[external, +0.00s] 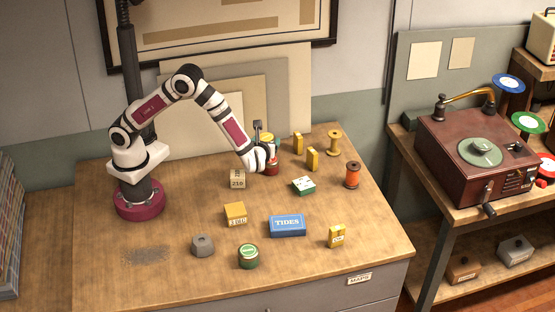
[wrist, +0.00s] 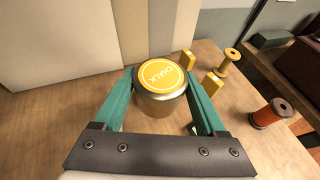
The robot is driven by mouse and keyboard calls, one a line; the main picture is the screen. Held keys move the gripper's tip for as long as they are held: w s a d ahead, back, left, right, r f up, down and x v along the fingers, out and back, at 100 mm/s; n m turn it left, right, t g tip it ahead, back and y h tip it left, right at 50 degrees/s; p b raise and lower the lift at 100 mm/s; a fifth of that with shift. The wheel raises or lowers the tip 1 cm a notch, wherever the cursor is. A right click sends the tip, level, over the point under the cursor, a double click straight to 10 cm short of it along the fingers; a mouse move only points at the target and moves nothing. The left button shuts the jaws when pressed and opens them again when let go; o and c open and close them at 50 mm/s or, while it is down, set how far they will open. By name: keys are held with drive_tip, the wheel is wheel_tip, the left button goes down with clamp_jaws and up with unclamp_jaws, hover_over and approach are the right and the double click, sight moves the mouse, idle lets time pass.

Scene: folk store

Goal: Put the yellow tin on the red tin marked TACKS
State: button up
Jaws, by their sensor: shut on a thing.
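The yellow tin, with CHALK on its lid, is upright between my gripper's (wrist: 160,80) green fingers in the wrist view (wrist: 160,77). In the external view, part of the yellow tin (external: 267,138) shows behind my gripper (external: 263,143). A red tin (external: 272,166) stands on the table directly below it, partly hidden by my wrist. Its marking cannot be read. I cannot tell whether the two tins touch. The red tin does not show in the wrist view.
A 210 block (external: 237,178) is to the left. Blue TIDES box (external: 287,226) lies in front. Boards lean behind.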

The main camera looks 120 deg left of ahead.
drive_tip(key=x, duration=0.3)
drive_tip(key=f+x, duration=0.1)
drive_tip(key=x, duration=0.5)
drive_tip(key=shift+w+d+f, duration=0.1)
drive_tip(key=shift+d+f, duration=0.05)
drive_tip(key=shift+d, duration=0.15)
wheel_tip(320, 180, down, 3)
drive_tip(key=shift+f, duration=0.4)
